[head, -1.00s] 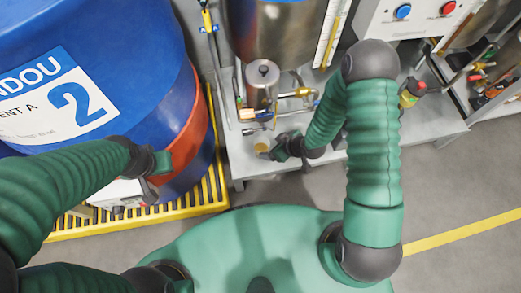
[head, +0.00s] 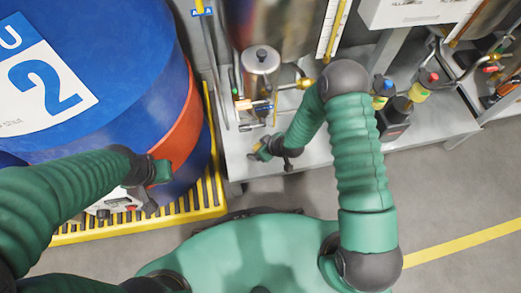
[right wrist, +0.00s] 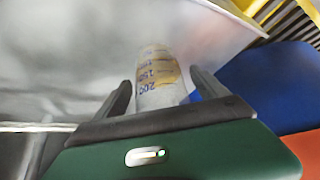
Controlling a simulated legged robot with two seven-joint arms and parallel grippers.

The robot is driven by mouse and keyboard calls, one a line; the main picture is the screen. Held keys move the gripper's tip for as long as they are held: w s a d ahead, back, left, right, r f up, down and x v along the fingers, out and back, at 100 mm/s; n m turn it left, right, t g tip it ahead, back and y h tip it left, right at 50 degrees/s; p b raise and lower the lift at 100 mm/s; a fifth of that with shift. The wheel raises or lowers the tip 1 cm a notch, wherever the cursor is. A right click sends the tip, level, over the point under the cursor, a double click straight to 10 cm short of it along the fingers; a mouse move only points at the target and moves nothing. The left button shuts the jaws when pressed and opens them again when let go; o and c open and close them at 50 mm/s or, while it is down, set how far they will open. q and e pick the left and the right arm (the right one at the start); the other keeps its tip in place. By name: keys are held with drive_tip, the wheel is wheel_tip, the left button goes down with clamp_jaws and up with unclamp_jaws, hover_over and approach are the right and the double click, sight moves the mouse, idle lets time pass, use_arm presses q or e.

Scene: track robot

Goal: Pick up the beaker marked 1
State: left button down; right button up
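A clear beaker (right wrist: 158,82) with blue scale marks and yellowish contents shows in the right wrist view; no number 1 is readable on it. My right gripper (right wrist: 163,84) has one finger on each side of it, with narrow gaps showing, so it looks open around the beaker. In the head view my right gripper (head: 262,152) is low over the grey bench (head: 235,163), and the beaker is mostly hidden there. My left gripper (head: 152,188) is beside the blue drum; its fingers are too dark to read.
A blue drum (head: 130,60) marked 2 with an orange band stands on a yellow grate (head: 190,205) at left. A metal vessel with valves (head: 262,62) stands behind the right gripper. Grey floor is clear in front.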

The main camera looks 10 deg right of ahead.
drive_tip(key=c, duration=1.6)
drive_tip(key=shift+r, duration=0.1)
